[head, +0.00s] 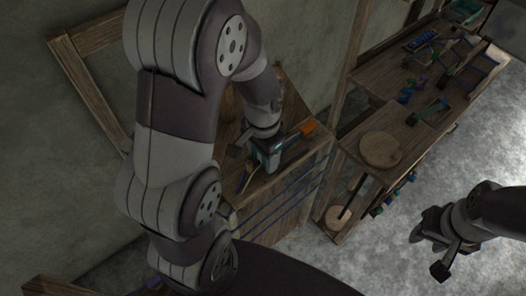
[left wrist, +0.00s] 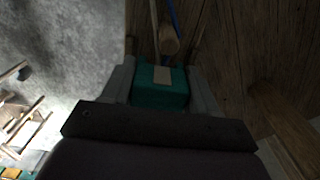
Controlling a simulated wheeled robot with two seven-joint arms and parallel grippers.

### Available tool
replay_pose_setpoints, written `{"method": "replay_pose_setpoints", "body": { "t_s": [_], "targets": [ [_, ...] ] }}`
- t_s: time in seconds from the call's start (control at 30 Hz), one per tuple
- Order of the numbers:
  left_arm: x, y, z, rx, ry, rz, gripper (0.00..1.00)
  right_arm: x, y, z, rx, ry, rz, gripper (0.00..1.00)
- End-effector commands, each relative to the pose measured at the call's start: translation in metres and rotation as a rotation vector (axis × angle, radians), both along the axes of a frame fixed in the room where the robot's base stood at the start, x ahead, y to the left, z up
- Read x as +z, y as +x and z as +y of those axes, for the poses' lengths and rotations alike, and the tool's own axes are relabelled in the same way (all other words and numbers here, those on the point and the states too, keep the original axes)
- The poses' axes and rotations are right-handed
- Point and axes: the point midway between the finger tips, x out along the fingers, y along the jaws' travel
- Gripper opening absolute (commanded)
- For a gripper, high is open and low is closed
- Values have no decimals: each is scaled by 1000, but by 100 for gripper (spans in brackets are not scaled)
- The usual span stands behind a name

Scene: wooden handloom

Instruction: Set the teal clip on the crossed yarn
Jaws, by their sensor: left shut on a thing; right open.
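The teal clip (left wrist: 160,94) sits between the fingers of my left gripper in the left wrist view, with a tan patch on its top. My left gripper (head: 262,152) is shut on it; a little teal also shows there in the head view. They are over the top of the wooden loom (head: 318,160). Blue yarn strands (head: 287,196) run across the loom's front. In the left wrist view, a rounded wooden piece (left wrist: 169,42) and a blue strand (left wrist: 174,18) lie just beyond the clip. I cannot tell whether the clip touches yarn. My right gripper (head: 442,250) is open and empty, over the floor.
An orange block (head: 307,128) is on the loom's top, right of my left gripper. A wooden bench (head: 410,95) with several tools and a round wooden disc (head: 380,149) stands at the right. The grey floor (head: 480,135) beside it is clear. My left arm hides part of the loom.

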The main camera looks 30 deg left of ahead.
Motion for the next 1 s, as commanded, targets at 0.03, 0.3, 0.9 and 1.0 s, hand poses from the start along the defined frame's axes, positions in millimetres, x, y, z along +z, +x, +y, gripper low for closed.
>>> {"method": "replay_pose_setpoints", "body": {
  "t_s": [0.03,0.3,0.9,1.0],
  "targets": [
    [-5,0,0,0,0,0,30,-4,0,0,0,0,0,43],
    [-10,-1,0,0,0,-1,30,-7,0,0,0,0,0,43],
    [-10,-1,0,0,0,-1,30,-4,0,0,0,0,0,43],
    [-10,-1,0,0,0,-1,88,-4,0,0,0,0,0,43]
  ]
}}
